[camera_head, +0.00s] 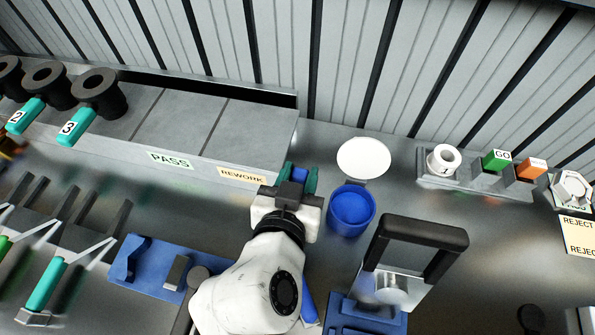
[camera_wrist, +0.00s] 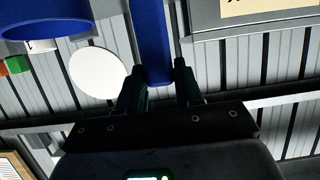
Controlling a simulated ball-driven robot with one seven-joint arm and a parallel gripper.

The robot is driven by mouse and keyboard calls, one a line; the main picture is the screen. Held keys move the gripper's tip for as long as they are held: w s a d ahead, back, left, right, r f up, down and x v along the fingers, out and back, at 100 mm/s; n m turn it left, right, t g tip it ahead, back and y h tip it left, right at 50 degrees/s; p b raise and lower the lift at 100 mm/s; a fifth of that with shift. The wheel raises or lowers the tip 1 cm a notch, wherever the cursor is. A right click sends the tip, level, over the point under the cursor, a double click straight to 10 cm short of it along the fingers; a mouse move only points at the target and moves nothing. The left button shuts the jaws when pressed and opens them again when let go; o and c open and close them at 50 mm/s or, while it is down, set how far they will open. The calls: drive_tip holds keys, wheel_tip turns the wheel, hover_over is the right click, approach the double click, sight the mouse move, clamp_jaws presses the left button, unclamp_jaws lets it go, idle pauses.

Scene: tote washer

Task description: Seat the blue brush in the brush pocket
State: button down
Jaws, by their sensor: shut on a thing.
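My gripper (camera_head: 297,180) is near the middle of the head view, its dark green fingers shut on a blue bar, which I take for the blue brush (camera_head: 299,172). In the wrist view the blue brush (camera_wrist: 152,42) runs between the two fingers of my gripper (camera_wrist: 158,80) and out of the top of the picture. Its far end is hidden. No pocket is labelled. A blue fixture (camera_head: 124,268) with recesses lies at lower left, partly behind my arm, and I cannot tell whether it holds the brush pocket.
A round blue container (camera_head: 352,211) stands right of my gripper, with a white disc (camera_head: 363,158) behind it. A black-handled device (camera_head: 425,232) stands at lower right. The grey block marked REWORK (camera_head: 242,176) lies close behind my gripper. A grey rack (camera_head: 465,178) holds small items at right.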

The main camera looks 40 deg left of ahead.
drive_tip(key=shift+s+d+f, duration=0.1)
drive_tip(key=shift+d+f, duration=0.1)
drive_tip(key=shift+f, duration=0.4)
drive_tip(key=shift+s+d+f, duration=0.1)
drive_tip(key=shift+d+f, duration=0.05)
drive_tip(key=shift+f, duration=0.45)
drive_tip(key=shift+s+d, duration=0.1)
drive_tip(key=shift+d, duration=0.2)
drive_tip(key=c, duration=1.1)
unclamp_jaws()
drive_tip(key=o, duration=0.5)
drive_tip(key=shift+a+r+p, duration=0.2)
drive_tip(key=shift+r+p, duration=0.1)
drive_tip(key=shift+r, duration=0.2)
drive_tip(key=o, duration=0.4)
drive_tip(key=shift+w+r, duration=0.15)
drive_tip(key=shift+w, duration=0.05)
drive_tip(key=shift+o, duration=0.2)
drive_tip(key=shift+a, duration=0.1)
drive_tip(key=shift+o, duration=0.3)
drive_tip(key=shift+a, duration=0.1)
drive_tip(key=shift+s, duration=0.1)
